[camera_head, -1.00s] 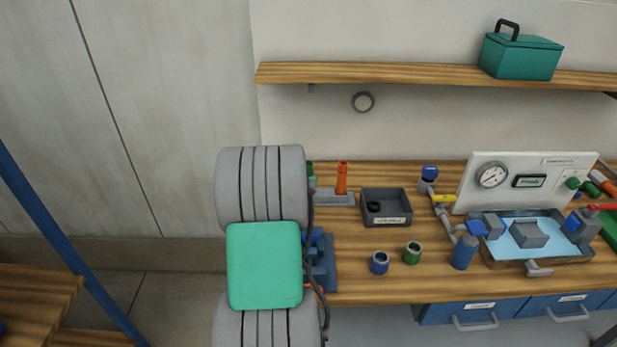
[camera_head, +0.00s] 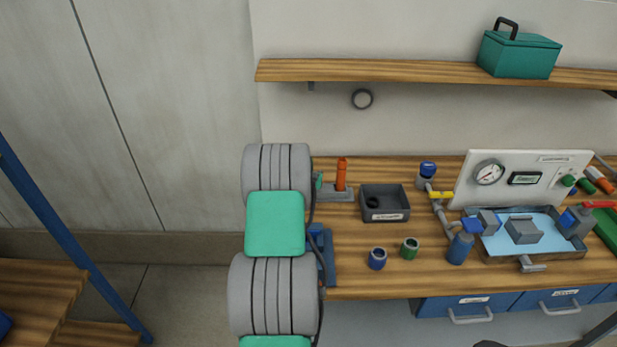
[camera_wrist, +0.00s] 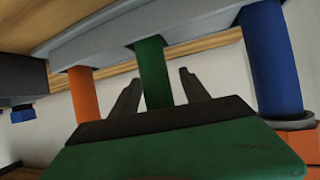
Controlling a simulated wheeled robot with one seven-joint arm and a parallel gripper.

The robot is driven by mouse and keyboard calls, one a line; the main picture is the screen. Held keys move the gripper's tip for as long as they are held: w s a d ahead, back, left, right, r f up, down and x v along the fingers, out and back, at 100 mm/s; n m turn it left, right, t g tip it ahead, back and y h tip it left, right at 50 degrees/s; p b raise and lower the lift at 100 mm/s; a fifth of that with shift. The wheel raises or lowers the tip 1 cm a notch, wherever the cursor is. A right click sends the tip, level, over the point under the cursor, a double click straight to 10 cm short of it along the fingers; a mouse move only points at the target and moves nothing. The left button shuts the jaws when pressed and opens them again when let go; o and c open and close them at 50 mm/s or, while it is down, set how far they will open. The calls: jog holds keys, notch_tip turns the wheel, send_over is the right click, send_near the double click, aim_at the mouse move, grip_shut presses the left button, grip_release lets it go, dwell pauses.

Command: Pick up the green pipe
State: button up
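In the wrist view the green pipe (camera_wrist: 153,70) stands out from a grey rack (camera_wrist: 190,25), between an orange pipe (camera_wrist: 83,95) and a blue pipe (camera_wrist: 270,60). My gripper (camera_wrist: 160,92) is open, with one dark finger on each side of the green pipe. A gap shows at the right finger; the left finger looks very close to the pipe, and I cannot tell if it touches. In the head view my arm hides the gripper and most of the rack. The orange pipe (camera_head: 341,174) and a sliver of the green pipe (camera_head: 319,180) show beside it.
A dark grey bin (camera_head: 385,215) stands right of the rack. A blue ring (camera_head: 377,259) and a green ring (camera_head: 410,248) sit in front. A gauge panel (camera_head: 520,180) and a water tray (camera_head: 490,252) are further right. A wooden shelf (camera_head: 400,72) runs above the bench.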

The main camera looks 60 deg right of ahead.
grip_shut()
dwell(0.4)
jog(key=shift+r, duration=0.1)
